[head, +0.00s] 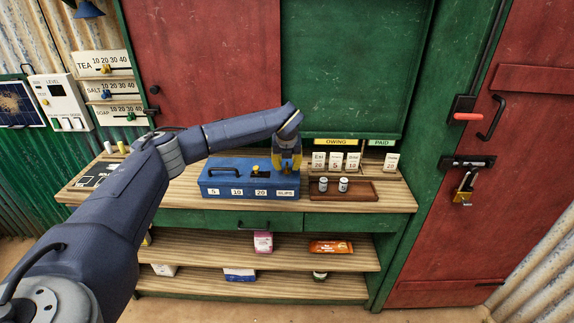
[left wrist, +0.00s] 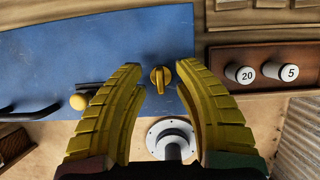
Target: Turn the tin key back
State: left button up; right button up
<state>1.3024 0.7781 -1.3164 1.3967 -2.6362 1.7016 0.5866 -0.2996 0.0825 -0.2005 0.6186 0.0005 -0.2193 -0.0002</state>
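The blue cash tin (head: 222,177) stands on the counter, its lid down, with a row of white number labels along its front. In the left wrist view the blue tin top (left wrist: 95,52) fills the upper left. A yellow key (left wrist: 160,77) sits near the tin's right end, its grip roughly in line with the fingers. My left gripper (head: 288,166) is above that end of the tin and hides the key in the head view. Its yellow fingers are open, one on each side of the key with visible gaps. My right gripper is not in view.
A yellow-ended dark lever (left wrist: 80,102) is left of the key. A brown tray (head: 358,192) with two white-topped cylinders stands close right of the tin. Price cards (head: 336,160) stand behind the tray. A padlocked red door (head: 530,180) is at the right.

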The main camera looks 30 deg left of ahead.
pick_arm(q)
jog(key=v, duration=1.1)
jog(key=shift+s+r, duration=0.15)
jog(key=shift+r, duration=0.1)
jog(key=shift+d, duration=0.1)
